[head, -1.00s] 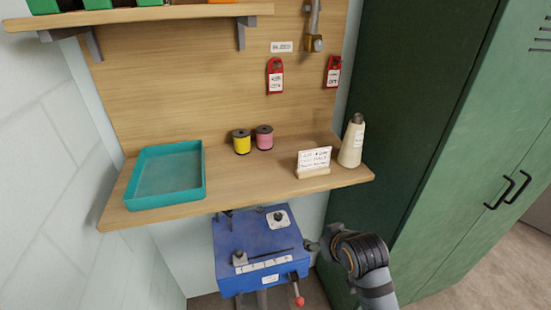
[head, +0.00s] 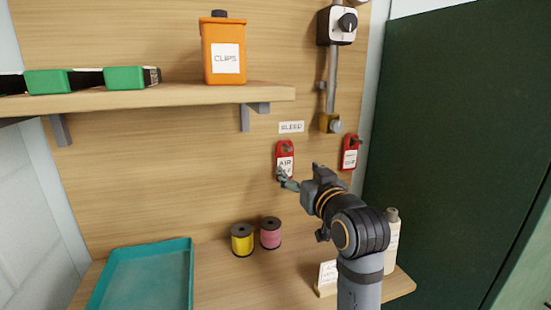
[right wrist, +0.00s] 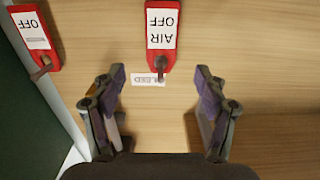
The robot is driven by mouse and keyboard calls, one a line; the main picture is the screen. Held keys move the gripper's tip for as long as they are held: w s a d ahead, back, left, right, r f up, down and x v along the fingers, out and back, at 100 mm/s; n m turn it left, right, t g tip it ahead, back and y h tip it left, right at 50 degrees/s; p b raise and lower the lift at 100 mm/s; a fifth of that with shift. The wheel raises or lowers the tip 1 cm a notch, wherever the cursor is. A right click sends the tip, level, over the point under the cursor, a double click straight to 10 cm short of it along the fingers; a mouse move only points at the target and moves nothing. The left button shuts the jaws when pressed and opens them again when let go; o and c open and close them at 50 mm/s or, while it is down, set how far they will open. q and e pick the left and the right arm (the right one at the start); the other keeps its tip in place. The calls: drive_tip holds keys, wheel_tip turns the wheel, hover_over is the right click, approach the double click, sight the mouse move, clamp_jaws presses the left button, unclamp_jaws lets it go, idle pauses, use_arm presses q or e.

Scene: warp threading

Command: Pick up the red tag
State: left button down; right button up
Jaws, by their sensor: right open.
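Two red tags hang on pegs on the wooden board. The left red tag (head: 285,152) has a white label reading AIR, and in the right wrist view this tag (right wrist: 176,30) reads AIR OFF upside down. The other red tag (head: 350,153) hangs to its right; it also shows in the right wrist view (right wrist: 40,57) at the upper left. My right gripper (head: 289,184) is at the lower edge of the AIR tag in the head view. In the right wrist view its open fingers (right wrist: 160,76) are apart, with nothing between them but the board and a label behind. My left gripper is not in view.
A BLEED label (head: 291,127) is above the AIR tag. Thread spools (head: 242,240) and a teal tray (head: 145,278) stand below.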

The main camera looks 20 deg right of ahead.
sight(285, 158)
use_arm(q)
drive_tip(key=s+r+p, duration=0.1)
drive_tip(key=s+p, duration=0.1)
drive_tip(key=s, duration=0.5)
use_arm(e)
drive_tip(key=w, duration=0.4)
drive_tip(key=shift+w+a+r, duration=0.1)
drive_tip(key=shift+w+r, duration=0.1)
drive_tip(key=shift+r, duration=0.1)
drive_tip(key=shift+w+a+p, duration=0.1)
drive_tip(key=shift+w+p, duration=0.45)
drive_tip(key=shift+p, duration=0.35)
drive_tip(key=w, duration=0.1)
drive_tip(key=w+p, duration=0.1)
drive_tip(key=w, duration=0.1)
drive_tip(key=shift+f, duration=0.3)
drive_tip(key=shift+w+f, duration=0.1)
drive_tip(key=shift+f, duration=0.05)
drive_tip(key=c, duration=0.6)
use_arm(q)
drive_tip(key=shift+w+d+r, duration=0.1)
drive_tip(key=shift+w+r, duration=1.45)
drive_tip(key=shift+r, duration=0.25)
use_arm(e)
drive_tip(key=c, duration=0.4)
